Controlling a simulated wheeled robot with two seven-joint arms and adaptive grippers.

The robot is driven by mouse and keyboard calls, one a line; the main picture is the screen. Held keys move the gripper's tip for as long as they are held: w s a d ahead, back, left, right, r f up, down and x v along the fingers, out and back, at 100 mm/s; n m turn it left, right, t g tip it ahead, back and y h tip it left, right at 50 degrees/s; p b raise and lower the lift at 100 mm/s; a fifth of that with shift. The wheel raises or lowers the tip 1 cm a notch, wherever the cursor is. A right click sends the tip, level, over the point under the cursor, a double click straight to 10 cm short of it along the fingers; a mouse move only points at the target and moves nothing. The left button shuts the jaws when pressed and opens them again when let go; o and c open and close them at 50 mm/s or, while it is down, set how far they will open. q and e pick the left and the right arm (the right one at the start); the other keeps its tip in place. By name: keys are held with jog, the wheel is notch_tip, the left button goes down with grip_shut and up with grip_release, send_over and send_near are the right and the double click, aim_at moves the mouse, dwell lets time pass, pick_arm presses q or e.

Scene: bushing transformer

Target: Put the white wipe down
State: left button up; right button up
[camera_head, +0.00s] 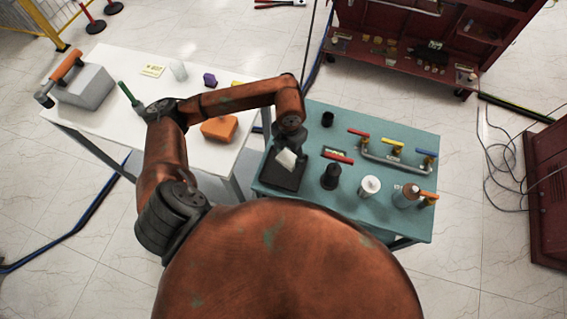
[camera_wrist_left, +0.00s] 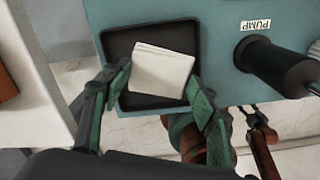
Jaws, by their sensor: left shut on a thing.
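The white wipe (camera_head: 286,158) is a small folded white pad held at the tips of my left gripper (camera_head: 290,146). In the left wrist view the wipe (camera_wrist_left: 162,70) sits between the two green fingers of the left gripper (camera_wrist_left: 158,78), tilted a little. A black tray (camera_head: 283,176) lies under it on the left end of the teal table (camera_head: 330,205). The wipe appears over the tray (camera_wrist_left: 122,45); whether it touches the tray floor I cannot tell.
Beside the tray stand a black bushing (camera_head: 331,177), a white cylinder (camera_head: 369,187) and a bottle (camera_head: 407,196). A white table (camera_head: 120,75) holds a toolbox (camera_head: 82,87) and an orange block (camera_head: 220,128).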

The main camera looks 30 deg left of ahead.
aim_at(284, 161)
pick_arm(q)
jog(key=shift+s+a+f, duration=0.2)
jog(key=shift+s+f, duration=0.3)
jog(key=shift+f, duration=0.1)
jog(key=shift+s+a+f, duration=0.15)
jog(key=shift+s+f, duration=0.3)
jog(key=shift+f, duration=0.15)
notch_tip(284, 161, down, 2)
jog(key=shift+f+p, duration=0.15)
jog(key=shift+p, duration=0.2)
jog(key=shift+f, duration=0.35)
pick_arm(e)
jog(key=shift+w+a+r, duration=0.15)
jog(key=shift+a+r, duration=0.2)
jog(key=shift+a, duration=0.05)
pick_arm(q)
jog(key=o, duration=1)
pick_arm(e)
jog(key=shift+d, duration=0.1)
jog(key=shift+d, duration=0.1)
